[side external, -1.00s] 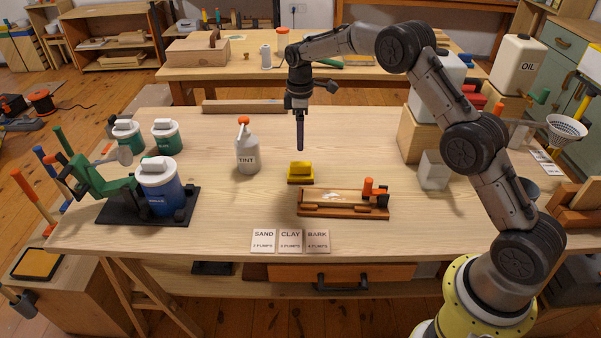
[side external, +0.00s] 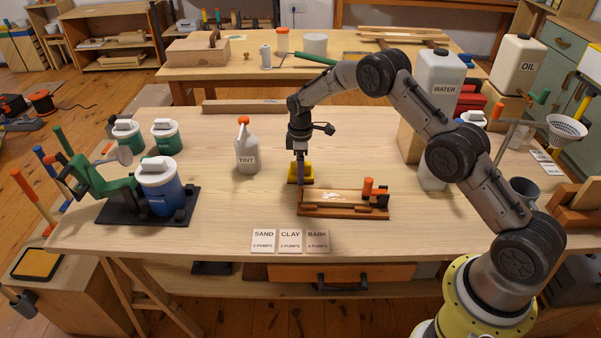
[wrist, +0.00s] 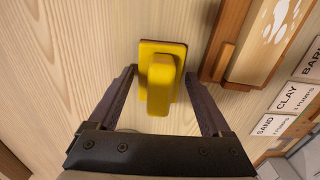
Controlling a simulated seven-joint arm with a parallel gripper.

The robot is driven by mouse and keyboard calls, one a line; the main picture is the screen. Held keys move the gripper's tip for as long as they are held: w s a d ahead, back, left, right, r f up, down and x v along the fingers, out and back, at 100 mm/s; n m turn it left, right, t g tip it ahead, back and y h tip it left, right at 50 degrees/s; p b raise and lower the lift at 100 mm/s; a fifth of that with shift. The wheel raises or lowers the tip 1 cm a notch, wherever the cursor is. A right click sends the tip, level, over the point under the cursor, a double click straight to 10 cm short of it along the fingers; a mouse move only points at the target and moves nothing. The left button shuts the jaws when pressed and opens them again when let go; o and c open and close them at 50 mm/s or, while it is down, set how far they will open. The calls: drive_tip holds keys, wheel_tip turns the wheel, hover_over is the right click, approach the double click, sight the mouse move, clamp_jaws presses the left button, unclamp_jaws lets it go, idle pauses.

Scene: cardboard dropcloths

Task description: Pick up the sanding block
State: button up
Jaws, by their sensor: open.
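The sanding block is a yellow block with a raised yellow grip on top and a darker base. It lies on the table in the side view (side external: 292,173) and fills the middle of the wrist view (wrist: 160,78). My gripper (side external: 301,184) hangs over it, pointing down, and hides part of it in the side view. In the wrist view my gripper (wrist: 164,82) is open, with one finger on each side of the block. Gaps of bare wood show between the fingers and the block. Whether the fingertips reach the table is hard to tell.
A wooden tray (side external: 325,212) with an orange-knobbed tool lies close to the block, on the right in the wrist view. Labelled cards (side external: 290,241) lie in front. A TINT bottle (side external: 246,155) stands to the left. The table between the bottle and the blue tub (side external: 160,190) is clear.

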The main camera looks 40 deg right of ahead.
drive_tip(key=shift+f, duration=0.15)
drive_tip(key=c, duration=1.1)
drive_tip(key=shift+c, duration=0.4)
drive_tip(key=shift+r, duration=0.8)
drive_tip(key=s+r, duration=0.3)
drive_tip(key=s, duration=0.1)
drive_tip(key=s+a+r, duration=0.1)
drive_tip(key=s+r, duration=0.3)
drive_tip(key=s, duration=0.1)
drive_tip(key=s+r, duration=0.4)
drive_tip(key=s, duration=0.1)
drive_tip(key=shift+a+r, duration=0.2)
drive_tip(key=shift+a, duration=0.1)
